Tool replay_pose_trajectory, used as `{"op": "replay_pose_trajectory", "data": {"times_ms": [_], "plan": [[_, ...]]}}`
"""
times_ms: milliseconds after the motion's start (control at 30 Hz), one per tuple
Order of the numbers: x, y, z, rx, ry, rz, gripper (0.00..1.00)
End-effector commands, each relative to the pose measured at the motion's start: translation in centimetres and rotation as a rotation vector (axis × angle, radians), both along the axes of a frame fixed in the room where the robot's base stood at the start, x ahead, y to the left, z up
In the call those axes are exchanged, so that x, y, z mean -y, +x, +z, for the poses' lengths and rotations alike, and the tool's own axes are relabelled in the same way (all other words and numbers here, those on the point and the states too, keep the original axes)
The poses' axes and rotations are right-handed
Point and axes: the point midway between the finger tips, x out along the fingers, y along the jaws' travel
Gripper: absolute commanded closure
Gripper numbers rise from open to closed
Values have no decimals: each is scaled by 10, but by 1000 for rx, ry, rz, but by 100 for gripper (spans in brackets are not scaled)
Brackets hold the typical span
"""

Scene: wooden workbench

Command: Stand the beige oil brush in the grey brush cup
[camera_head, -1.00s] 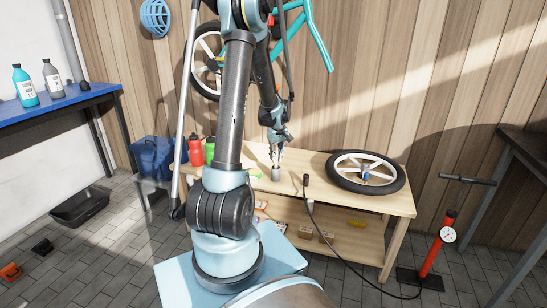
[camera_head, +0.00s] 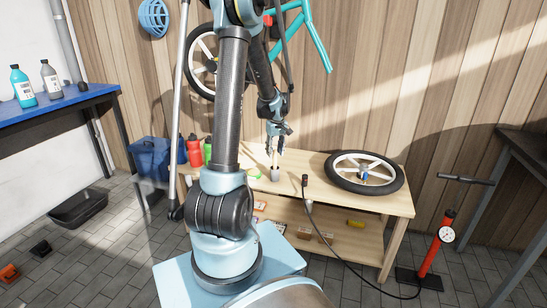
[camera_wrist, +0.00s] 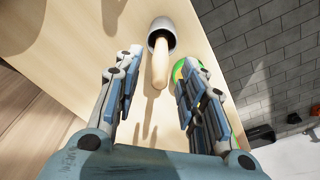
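The grey brush cup (camera_head: 275,174) stands on the wooden workbench near its front edge. It also shows at the top of the wrist view (camera_wrist: 161,30). The beige oil brush (camera_wrist: 160,66) is in the cup, its handle sticking up out of the opening toward my wrist camera; it shows thin in the head view (camera_head: 275,159). My gripper (camera_head: 275,147) is above the cup, pointing down. In the wrist view my gripper (camera_wrist: 158,100) is open, with its fingers apart on both sides of the handle's end and clear gaps to it. The brush's lower end is hidden inside the cup.
A green and yellow ring (camera_wrist: 182,68) lies close beside the cup. A wheel (camera_head: 365,173) lies on the bench to the right, and a black pump hose end (camera_head: 305,181) stands nearer. Red and green bottles (camera_head: 195,152) are at the left.

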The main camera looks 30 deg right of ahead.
Motion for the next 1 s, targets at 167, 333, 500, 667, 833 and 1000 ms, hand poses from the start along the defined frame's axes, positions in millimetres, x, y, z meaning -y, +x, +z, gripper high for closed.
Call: {"op": "replay_pose_trajectory", "data": {"times_ms": [167, 333, 500, 667, 833, 1000], "plan": [[-1, -4, 29, 0, 0, 0, 63], [-1, -7, 55, 0, 0, 0, 63], [-1, -9, 74, -1, 0, 0, 63], [-1, -10, 82, -1, 0, 0, 63], [-1, -10, 84, -1, 0, 0, 63], [-1, -10, 84, -1, 0, 0, 63]]}}
